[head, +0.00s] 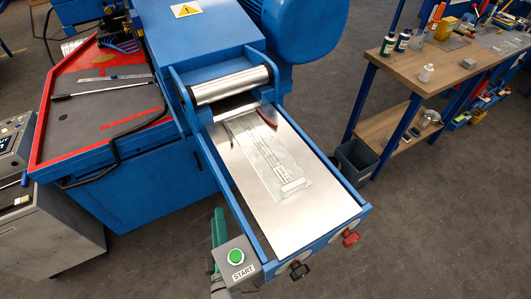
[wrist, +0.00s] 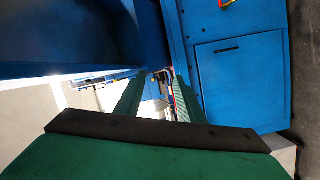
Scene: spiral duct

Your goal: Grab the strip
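A wide, shiny metal strip (head: 262,205) lies flat on the blue feed table, running up to the roller (head: 230,85). A clear sheet with printed lines (head: 265,160) lies on it. My gripper shows in the wrist view (wrist: 160,85) with its two green fingers apart and no object clearly between them. In the head view a green part that looks like my gripper (head: 218,227) is low beside the table's left side, behind the START box, apart from the strip's top face. Its fingertips are hard to make out there.
The START box (head: 236,262) with a green button stands at the table's front left corner. Black (head: 299,270) and red (head: 350,238) knobs stick out of the front edge. A red-handled tool (head: 267,117) lies near the roller.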

